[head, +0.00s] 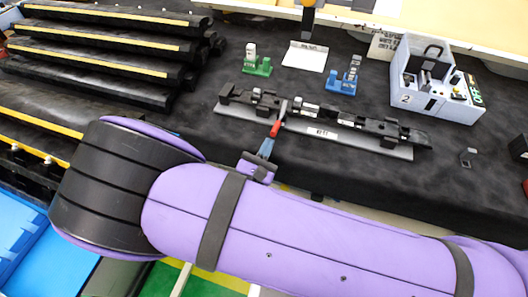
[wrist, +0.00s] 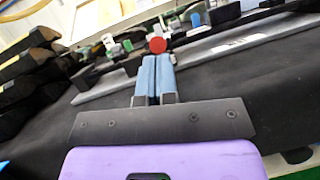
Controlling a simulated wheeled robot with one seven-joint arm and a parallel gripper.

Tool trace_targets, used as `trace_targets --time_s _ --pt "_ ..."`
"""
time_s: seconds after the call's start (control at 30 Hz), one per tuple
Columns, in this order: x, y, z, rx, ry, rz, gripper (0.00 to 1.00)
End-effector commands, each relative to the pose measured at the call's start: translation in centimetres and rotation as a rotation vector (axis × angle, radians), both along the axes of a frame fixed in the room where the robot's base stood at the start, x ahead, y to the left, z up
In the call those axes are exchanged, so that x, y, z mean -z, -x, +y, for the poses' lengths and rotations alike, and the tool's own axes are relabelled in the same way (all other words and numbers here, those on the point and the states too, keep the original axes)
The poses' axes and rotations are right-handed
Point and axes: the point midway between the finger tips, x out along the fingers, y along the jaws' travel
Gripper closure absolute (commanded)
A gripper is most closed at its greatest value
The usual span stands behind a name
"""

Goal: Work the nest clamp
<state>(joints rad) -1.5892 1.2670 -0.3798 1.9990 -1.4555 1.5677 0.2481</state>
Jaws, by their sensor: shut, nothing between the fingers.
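The nest clamp's red handle (head: 275,129) points toward me from the front of a long fixture (head: 395,149) on the dark bench. A grey lever part rises behind the red grip. In the wrist view the red handle end (wrist: 157,45) shows as a round knob just beyond the fingertips. My gripper (head: 268,146) has its blue fingers closed together, with nothing between them. The tips, also in the wrist view (wrist: 157,58), are right at the near end of the handle. I cannot tell whether they touch it.
A green stand (head: 257,66), a blue stand (head: 345,82) and a white card (head: 305,56) are behind the fixture. A grey machine marked 2 (head: 433,82) stands at the right. Black trim pieces with yellow strips (head: 95,48) are stacked at the left. The bench front is mostly clear.

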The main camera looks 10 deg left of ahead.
Motion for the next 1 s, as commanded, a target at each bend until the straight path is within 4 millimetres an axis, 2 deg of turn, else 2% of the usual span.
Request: trace_targets --time_s 0.37,1.0 --pt "-0.1 0.0 0.0 0.0 0.0 0.006 1.0" --pt "-1.9 -0.1 0.0 0.002 -0.014 0.143 1.0"
